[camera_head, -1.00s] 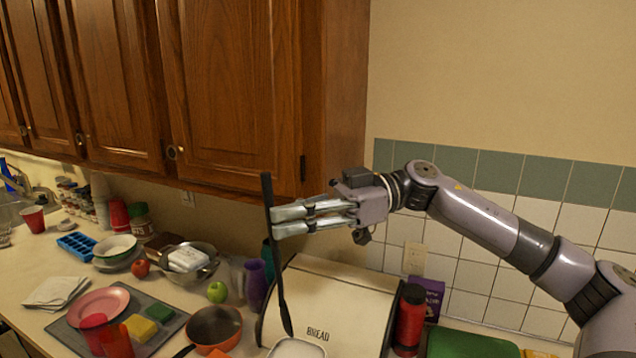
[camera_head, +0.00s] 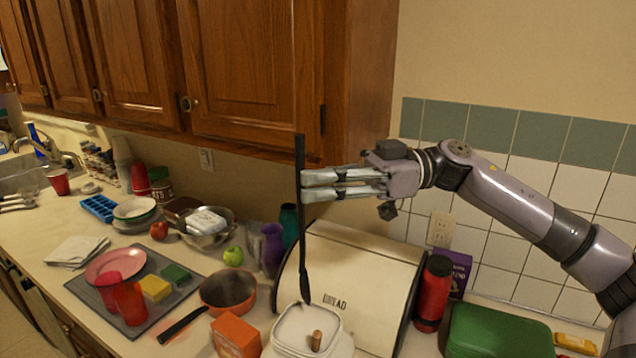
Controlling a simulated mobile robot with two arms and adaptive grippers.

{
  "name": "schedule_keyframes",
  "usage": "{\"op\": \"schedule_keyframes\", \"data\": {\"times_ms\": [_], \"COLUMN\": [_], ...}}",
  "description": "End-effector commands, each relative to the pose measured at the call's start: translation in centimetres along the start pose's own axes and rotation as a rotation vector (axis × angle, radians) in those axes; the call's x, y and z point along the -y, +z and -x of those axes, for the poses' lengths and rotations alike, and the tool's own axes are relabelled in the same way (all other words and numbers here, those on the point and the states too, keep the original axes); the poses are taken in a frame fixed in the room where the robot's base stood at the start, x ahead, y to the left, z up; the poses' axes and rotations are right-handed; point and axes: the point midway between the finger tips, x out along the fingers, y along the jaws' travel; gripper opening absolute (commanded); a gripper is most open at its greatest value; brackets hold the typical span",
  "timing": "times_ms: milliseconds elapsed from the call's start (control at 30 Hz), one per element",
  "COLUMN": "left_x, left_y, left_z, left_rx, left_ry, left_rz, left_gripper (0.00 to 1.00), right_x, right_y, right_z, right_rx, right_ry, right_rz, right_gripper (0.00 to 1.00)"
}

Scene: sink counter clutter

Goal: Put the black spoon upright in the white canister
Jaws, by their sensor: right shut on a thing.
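My right gripper (camera_head: 306,187) is shut on the black spoon (camera_head: 300,235), high on its handle. The spoon hangs nearly vertical, with its wider end down and its handle top above the fingers. A white canister (camera_head: 280,352) stands at the bottom edge in front of the bread box, partly cut off by the frame. The spoon's lower end overlaps the far edge of its squarish top in the picture; I cannot tell whether it is above, behind or inside it. A small wooden knob-like piece (camera_head: 316,341) shows at the canister's top. My left gripper is out of view.
A cream bread box (camera_head: 365,275) stands close behind the spoon. A red bottle (camera_head: 432,290) and green container (camera_head: 500,332) are to the right. An orange box (camera_head: 236,335) and copper pan (camera_head: 228,290) crowd the left. Wooden cabinets (camera_head: 250,60) hang above.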

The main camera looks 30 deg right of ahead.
Motion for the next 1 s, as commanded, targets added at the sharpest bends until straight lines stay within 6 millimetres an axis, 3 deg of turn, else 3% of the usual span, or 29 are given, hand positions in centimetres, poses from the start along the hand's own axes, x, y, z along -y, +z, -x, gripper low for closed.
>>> {"op": "schedule_keyframes", "data": {"times_ms": [200,500,1000], "left_x": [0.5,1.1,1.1], "left_y": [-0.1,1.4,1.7], "left_z": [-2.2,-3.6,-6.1], "left_rx": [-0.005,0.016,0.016], "left_ry": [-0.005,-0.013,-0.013], "left_rz": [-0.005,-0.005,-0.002], "left_gripper": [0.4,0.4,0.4], "right_x": [0.0,0.0,0.0], "right_y": [1.8,4.1,8.2], "right_z": [0.0,0.0,0.0], "right_rx": [-0.001,0.0,0.0], "right_ry": [0.0,-0.001,-0.001], "right_rz": [0.001,-0.002,-0.001], "right_gripper": [0.0,0.0,0.0]}}
